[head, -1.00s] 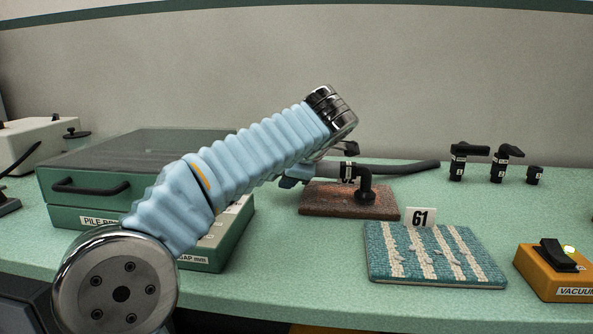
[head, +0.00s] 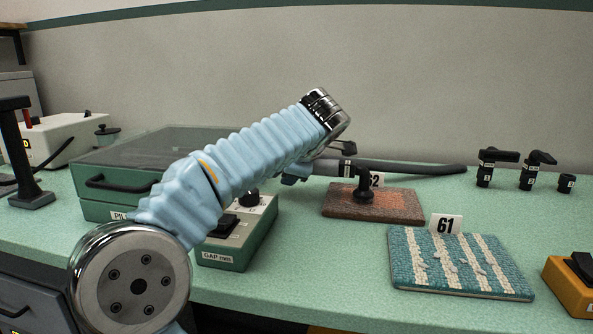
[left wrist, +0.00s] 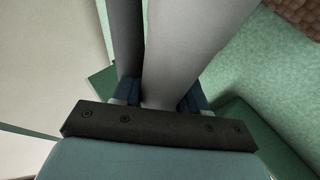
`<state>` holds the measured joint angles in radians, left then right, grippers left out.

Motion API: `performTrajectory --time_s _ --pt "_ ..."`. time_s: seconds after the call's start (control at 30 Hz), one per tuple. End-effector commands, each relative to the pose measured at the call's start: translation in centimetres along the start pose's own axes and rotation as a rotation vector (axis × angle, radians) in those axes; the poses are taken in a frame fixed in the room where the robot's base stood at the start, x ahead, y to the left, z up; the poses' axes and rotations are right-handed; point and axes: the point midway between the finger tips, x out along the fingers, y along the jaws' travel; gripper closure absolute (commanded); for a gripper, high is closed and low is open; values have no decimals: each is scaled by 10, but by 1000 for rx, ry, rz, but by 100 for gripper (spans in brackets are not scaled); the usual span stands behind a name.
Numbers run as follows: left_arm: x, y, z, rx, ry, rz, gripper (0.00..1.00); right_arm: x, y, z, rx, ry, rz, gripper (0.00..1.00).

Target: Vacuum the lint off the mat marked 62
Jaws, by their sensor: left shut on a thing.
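The brown mat (head: 340,207) lies on the bench behind the teal mat. Its tag (head: 377,180) stands at its back edge, partly hidden by the wand; only a "2" shows clearly. My left gripper (head: 296,177) is shut on the dark vacuum wand (head: 330,167), left of the mat. The wand's black nozzle head (head: 363,194) points down at the mat's middle; whether it touches the pile I cannot tell. In the left wrist view the grey wand (left wrist: 185,50) runs between the fingers, and a corner of the brown mat (left wrist: 298,12) shows. Lint on the brown mat is too small to tell. My right gripper is not in view.
A teal-and-cream striped mat (head: 460,280) with grey lint stands in front, tagged 61 (head: 445,225). The orange vacuum box (head: 565,288) is cut off at right. Several black nozzles (head: 485,168) stand at back right. A green case (head: 130,165) and gap box (head: 245,235) stand left.

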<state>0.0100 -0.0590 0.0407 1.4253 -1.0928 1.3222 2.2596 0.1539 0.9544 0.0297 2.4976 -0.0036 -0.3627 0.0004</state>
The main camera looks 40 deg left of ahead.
Motion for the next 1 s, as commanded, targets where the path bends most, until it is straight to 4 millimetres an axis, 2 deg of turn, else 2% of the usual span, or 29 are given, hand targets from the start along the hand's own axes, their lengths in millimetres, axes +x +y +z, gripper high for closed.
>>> performTrajectory --time_s 0.17,0.57,0.63,1.0 --pt "10 9 -5 -2 0 1 93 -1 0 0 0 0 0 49" --pt "4 -10 -31 -3 -1 2 93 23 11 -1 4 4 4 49" --pt "-3 -2 -34 -1 -1 2 93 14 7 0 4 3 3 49" --pt "-23 19 -42 -1 -1 1 93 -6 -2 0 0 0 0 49"
